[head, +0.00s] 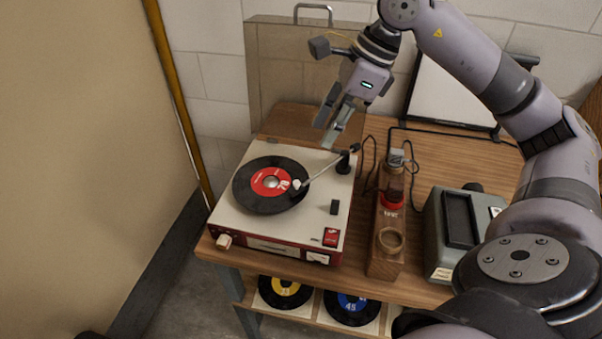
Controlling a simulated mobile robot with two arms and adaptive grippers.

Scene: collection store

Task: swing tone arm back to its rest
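A red and cream record player (229,219) stands on the wooden table, with a black record (253,199) with a red label on its platter. The tone arm (325,172) runs from its dark pivot (344,163) at the back right to a white head (297,185) over the record's label area. Whether the head touches the record cannot be told. My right gripper (334,132) hangs above the back of the player, behind and above the tone arm, fingers pointing down, apart and empty. My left gripper is not in view.
A wooden stand (384,262) with a red-banded piece is right of the player, then a grey-green device (437,238). A brown case (280,62) and a framed white panel (453,92) lean at the wall. Yellow-labelled (285,289) and blue-labelled (352,306) records are on the shelf below.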

